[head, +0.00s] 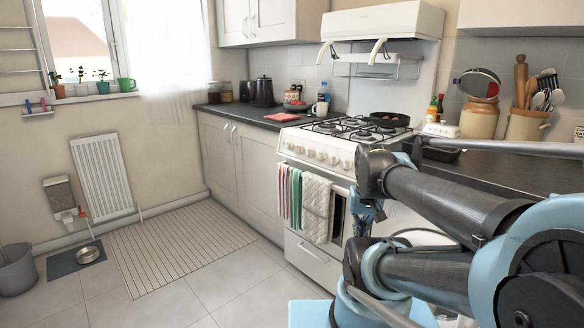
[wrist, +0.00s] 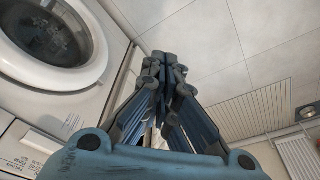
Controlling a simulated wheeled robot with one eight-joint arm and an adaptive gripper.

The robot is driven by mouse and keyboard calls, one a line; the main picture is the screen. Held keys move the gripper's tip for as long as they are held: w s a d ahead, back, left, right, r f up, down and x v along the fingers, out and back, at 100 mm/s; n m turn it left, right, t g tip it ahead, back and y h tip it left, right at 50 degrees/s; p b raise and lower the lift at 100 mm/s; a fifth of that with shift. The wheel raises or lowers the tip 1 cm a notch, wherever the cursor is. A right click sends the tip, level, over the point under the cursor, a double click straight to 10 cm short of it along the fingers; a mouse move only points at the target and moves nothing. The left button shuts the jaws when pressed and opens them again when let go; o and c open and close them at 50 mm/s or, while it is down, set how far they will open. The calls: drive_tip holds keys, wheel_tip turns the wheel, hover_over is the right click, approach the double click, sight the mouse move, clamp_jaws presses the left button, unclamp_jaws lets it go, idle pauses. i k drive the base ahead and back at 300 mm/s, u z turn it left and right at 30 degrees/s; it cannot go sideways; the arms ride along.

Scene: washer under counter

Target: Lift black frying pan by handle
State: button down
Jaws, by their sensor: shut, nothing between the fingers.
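The black frying pan (head: 391,122) sits on the back right of the white stove's hob (head: 345,128) in the head view. Something small and brownish lies in it. Its handle cannot be made out clearly. My gripper (wrist: 168,60) is shut and empty in the wrist view, with its fingers together above the tiled floor. In the head view my gripper is mostly hidden by my arm, low in front of the stove and apart from the pan. The pan is not in the wrist view.
A washer (wrist: 55,40) stands close beside my gripper. Towels (head: 316,208) hang on the stove front. A black kettle (head: 264,91) is on the left counter; utensil jars (head: 527,125) stand on the right counter.

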sight(376, 119)
drive_tip(key=k, duration=1.2)
drive_tip(key=z, duration=0.2)
drive_tip(key=i, duration=1.05)
drive_tip(key=u, duration=0.45)
drive_tip(key=i, duration=0.75)
drive_tip(key=u, duration=0.4)
